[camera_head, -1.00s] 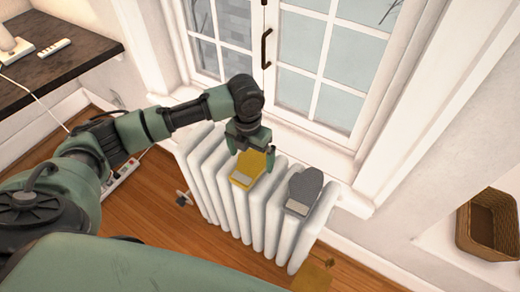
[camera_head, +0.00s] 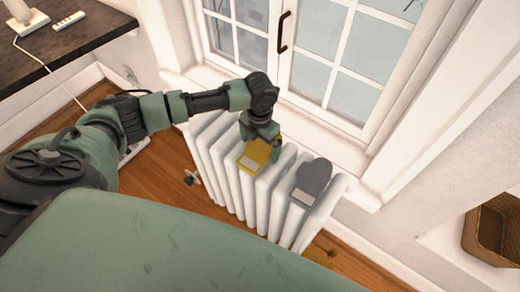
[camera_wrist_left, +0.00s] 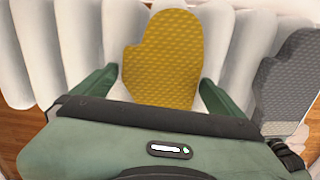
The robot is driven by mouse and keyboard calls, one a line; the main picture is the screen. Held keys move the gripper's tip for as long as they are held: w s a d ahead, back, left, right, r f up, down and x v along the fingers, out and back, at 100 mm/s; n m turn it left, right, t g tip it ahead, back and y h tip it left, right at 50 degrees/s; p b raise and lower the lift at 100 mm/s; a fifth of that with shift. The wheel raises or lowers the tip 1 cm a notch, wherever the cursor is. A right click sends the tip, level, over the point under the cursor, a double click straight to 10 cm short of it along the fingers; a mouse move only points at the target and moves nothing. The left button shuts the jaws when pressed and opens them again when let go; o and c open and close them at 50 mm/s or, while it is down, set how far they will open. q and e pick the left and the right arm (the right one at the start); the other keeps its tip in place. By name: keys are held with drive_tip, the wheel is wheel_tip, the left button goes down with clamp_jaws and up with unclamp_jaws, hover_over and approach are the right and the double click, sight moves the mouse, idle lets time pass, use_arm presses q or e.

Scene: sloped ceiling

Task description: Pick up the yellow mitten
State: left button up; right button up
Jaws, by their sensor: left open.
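The yellow mitten (camera_head: 256,158) lies on top of the white radiator (camera_head: 221,150) below the window. In the left wrist view the mitten (camera_wrist_left: 162,62) shows its quilted face, with its lower end hidden behind my gripper body. My left gripper (camera_head: 262,146) is over the mitten, jaws open. In the left wrist view its two green fingers (camera_wrist_left: 158,88) stand on either side of the mitten, with a gap on each side. A grey mitten (camera_head: 311,180) lies to the right on the same radiator, and it also shows in the left wrist view (camera_wrist_left: 286,82). My right gripper is not in view.
The window (camera_head: 330,60) and its sill are close behind the radiator. A dark desk (camera_head: 70,45) with a white power strip (camera_head: 69,21) stands at the upper left. A wicker basket (camera_head: 492,232) is at the right. Wooden floor lies around the radiator.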

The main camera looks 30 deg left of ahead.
use_arm(q)
drive_tip(key=c, duration=1.2)
drive_tip(key=shift+o, duration=0.2)
drive_tip(key=shift+r, duration=0.2)
